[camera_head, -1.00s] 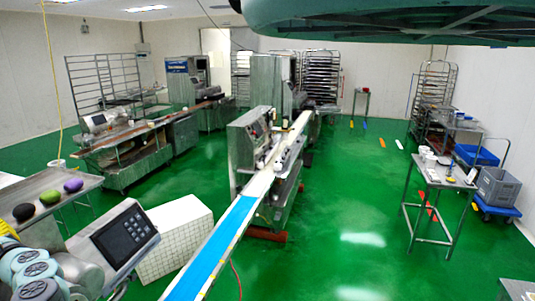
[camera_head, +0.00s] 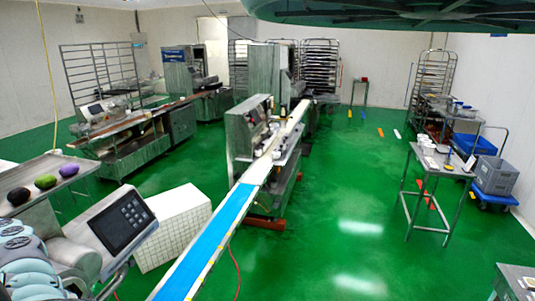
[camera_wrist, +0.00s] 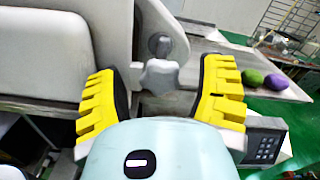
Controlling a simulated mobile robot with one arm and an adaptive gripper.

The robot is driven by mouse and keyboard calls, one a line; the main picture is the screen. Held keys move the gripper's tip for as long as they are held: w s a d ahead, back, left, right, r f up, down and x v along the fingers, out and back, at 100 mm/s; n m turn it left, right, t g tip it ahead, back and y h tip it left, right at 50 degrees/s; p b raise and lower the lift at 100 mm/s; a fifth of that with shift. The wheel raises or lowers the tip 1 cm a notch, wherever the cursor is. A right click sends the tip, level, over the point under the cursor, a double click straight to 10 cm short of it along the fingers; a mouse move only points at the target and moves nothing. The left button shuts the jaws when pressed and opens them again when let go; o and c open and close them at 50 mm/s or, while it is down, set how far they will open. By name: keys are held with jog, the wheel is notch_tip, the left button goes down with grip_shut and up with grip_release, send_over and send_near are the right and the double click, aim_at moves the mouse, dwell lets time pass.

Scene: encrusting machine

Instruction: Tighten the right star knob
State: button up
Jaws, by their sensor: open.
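In the wrist view a grey star knob (camera_wrist: 160,77) sits on a short shaft at the side of a pale machine body (camera_wrist: 60,52). My gripper (camera_wrist: 160,98) has two yellow ridged fingers with dark inner pads. They are spread wide, one on each side of the knob in the picture, with a clear gap on both sides. Nothing is held. Whether the knob lies at fingertip depth I cannot tell. In the head view neither the knob nor the gripper can be made out; only part of my arm shows at lower left.
A metal tray (camera_head: 75,163) with dark, green and purple dough-like balls is beside the machine. A keypad panel (camera_head: 122,222) shows at lower left. A blue conveyor belt (camera_head: 212,250) and a white tiled box (camera_head: 172,228) stand close by. Green floor (camera_head: 340,230) is open to the right.

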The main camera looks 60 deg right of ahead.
jog(key=shift+w+a, duration=0.1)
jog(key=shift+w, duration=0.25)
jog(key=shift+o, duration=0.4)
